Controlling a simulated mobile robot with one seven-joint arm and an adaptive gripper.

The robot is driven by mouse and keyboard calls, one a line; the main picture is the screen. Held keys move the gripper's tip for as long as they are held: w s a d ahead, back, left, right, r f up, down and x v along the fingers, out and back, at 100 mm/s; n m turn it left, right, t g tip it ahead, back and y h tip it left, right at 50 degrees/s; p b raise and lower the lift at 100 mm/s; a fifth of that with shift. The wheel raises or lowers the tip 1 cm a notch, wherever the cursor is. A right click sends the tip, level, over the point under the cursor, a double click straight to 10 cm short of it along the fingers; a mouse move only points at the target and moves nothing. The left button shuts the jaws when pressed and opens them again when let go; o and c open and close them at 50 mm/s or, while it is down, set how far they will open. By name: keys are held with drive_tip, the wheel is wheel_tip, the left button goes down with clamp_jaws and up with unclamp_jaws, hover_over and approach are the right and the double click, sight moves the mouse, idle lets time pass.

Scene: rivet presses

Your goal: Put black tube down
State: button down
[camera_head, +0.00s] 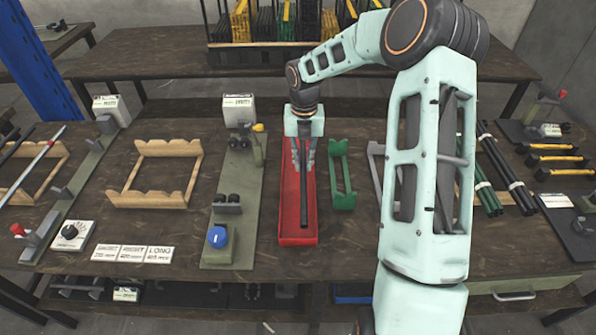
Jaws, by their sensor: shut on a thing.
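A black tube (304,200) points toward the front of the table, over a long red tray (298,240). My gripper (303,150) is above the back half of the tray and is shut on the tube near its far end. The tube lies within the tray's outline in the head view. I cannot tell whether it touches the tray floor. My wrist hides the tray's back end.
A green rack (343,182) stands just right of the tray. A press with a blue knob (217,237) stands to the left, and a wooden rack (155,197) farther left. Dark and green tubes (505,165) lie at the right, partly behind my arm.

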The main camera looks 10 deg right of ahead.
sight(298, 179)
drive_tip(key=w+f, duration=0.1)
drive_tip(key=w+a+f, duration=0.1)
drive_tip(key=f, duration=0.1)
drive_tip(key=shift+w+f, duration=0.1)
drive_tip(key=shift+w, duration=0.2)
drive_tip(key=shift+f, duration=1.5)
drive_tip(key=shift+f, duration=0.25)
drive_tip(key=c, duration=1.9)
unclamp_jaws()
wheel_tip(298, 179, up, 12)
drive_tip(key=shift+r, duration=0.25)
